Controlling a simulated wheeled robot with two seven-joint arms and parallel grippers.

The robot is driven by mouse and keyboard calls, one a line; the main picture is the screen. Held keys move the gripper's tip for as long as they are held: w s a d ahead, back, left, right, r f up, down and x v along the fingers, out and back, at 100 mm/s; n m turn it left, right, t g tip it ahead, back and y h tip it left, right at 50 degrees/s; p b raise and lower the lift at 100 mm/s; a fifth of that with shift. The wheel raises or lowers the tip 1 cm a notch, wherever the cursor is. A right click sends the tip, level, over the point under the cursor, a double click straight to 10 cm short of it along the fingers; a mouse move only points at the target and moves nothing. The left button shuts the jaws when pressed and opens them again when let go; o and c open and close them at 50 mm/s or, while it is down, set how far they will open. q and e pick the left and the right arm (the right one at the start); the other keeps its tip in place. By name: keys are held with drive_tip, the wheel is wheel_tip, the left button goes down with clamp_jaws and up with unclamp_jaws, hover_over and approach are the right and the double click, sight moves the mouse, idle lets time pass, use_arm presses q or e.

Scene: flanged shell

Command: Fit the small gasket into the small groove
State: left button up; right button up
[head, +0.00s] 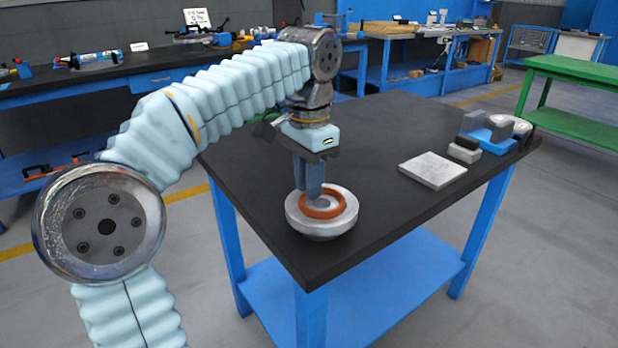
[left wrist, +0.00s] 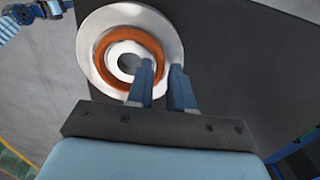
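The orange ring gasket (head: 331,216) is at the top face of the round silver shell (head: 322,229), near the table's front corner. I cannot tell whether it is seated in a groove or just above it. In the left wrist view the gasket (left wrist: 100,58) looks about concentric with the shell (left wrist: 84,50), whose central hole shows through it. My left gripper (head: 309,192) points down from above. In the left wrist view its two fingers (left wrist: 161,72) straddle the gasket's wall, with a narrow gap holding it. The fingertips hide part of the ring. My right gripper is not in view.
The black table (head: 390,130) is clear around the shell. A light grey square plate (head: 433,170) lies to the right. A blue piece with grey blocks (head: 490,135) stands near the table's right edge. Workbenches and a green table (head: 575,75) are farther back.

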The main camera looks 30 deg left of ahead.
use_arm(q)
drive_tip(key=o, duration=0.3)
drive_tip(key=shift+r, duration=0.1)
wheel_tip(320, 180, up, 12)
drive_tip(key=p, duration=0.4)
idle(0.6)
